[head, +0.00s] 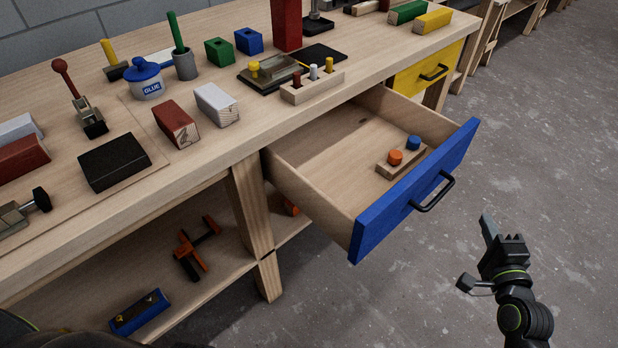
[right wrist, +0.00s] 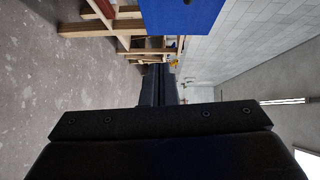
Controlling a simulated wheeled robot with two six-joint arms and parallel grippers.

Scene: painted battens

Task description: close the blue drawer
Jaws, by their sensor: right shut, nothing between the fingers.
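The blue drawer (head: 385,215) stands pulled out from under the workbench in the head view, with a black bar handle (head: 435,193) on its blue front. Inside it lies a small wooden block with an orange knob and a blue knob (head: 395,160). My right gripper (head: 487,228) is shut and empty. It is in front of and to the right of the drawer front, apart from it. In the right wrist view the blue drawer front (right wrist: 182,16) shows at the top, beyond the shut fingers (right wrist: 158,85). My left gripper is not in view.
The workbench top (head: 215,150) carries painted battens, a glue pot (head: 146,80), a black block (head: 114,162) and several tools. A yellow drawer (head: 427,70) sits shut farther along. A lower shelf (head: 165,285) holds clamps. The concrete floor (head: 540,160) to the right is clear.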

